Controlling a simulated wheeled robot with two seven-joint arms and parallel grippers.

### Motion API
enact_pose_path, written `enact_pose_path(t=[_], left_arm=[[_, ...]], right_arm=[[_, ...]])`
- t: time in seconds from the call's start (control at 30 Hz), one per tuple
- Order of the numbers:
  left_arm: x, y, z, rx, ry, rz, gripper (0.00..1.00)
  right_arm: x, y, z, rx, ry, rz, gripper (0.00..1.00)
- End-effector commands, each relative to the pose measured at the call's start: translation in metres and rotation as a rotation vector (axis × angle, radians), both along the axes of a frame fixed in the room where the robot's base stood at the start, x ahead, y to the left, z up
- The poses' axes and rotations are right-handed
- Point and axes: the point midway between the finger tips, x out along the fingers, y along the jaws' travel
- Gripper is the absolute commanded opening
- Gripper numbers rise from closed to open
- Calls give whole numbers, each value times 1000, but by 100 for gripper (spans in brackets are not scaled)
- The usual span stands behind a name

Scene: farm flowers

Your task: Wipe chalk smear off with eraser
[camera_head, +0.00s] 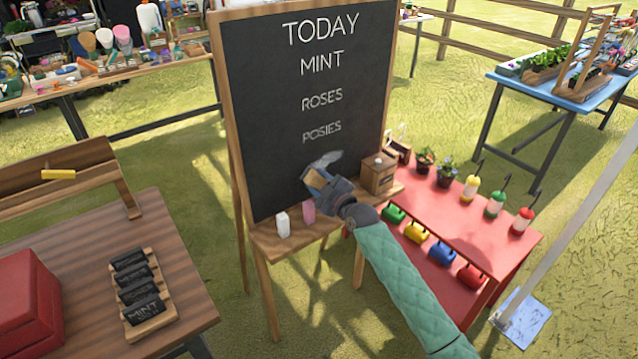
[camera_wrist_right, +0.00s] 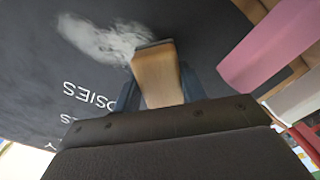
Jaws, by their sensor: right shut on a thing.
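The chalkboard (camera_head: 260,100) stands on a wooden easel and reads TODAY, MINT, ROSES, POSIES. A whitish chalk smear (camera_head: 328,159) lies below POSIES; it shows in the right wrist view (camera_wrist_right: 100,38) as a cloudy patch. My right gripper (camera_head: 322,184) is shut on the eraser (camera_head: 314,178), a wooden block with a dark face. In the wrist view the eraser (camera_wrist_right: 157,75) is at the right end of the smear, its dark face close to or touching the board. I cannot tell firm contact. My left gripper is not in view.
The easel ledge (camera_head: 262,241) holds a white chalk piece (camera_head: 283,224), a pink one (camera_head: 308,211) and a wooden box (camera_head: 378,174). A red table (camera_head: 510,240) with pots, feeders and watering cans is at right. A wooden table (camera_head: 180,240) with label signs is at left.

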Motion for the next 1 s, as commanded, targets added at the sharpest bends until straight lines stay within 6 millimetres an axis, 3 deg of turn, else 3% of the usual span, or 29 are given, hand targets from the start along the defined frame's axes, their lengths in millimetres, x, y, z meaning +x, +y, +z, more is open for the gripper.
enact_pose_path(t=[1.0], left_arm=[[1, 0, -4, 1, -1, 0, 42]], right_arm=[[13, 9, 0, 0, 0, 0, 23]])
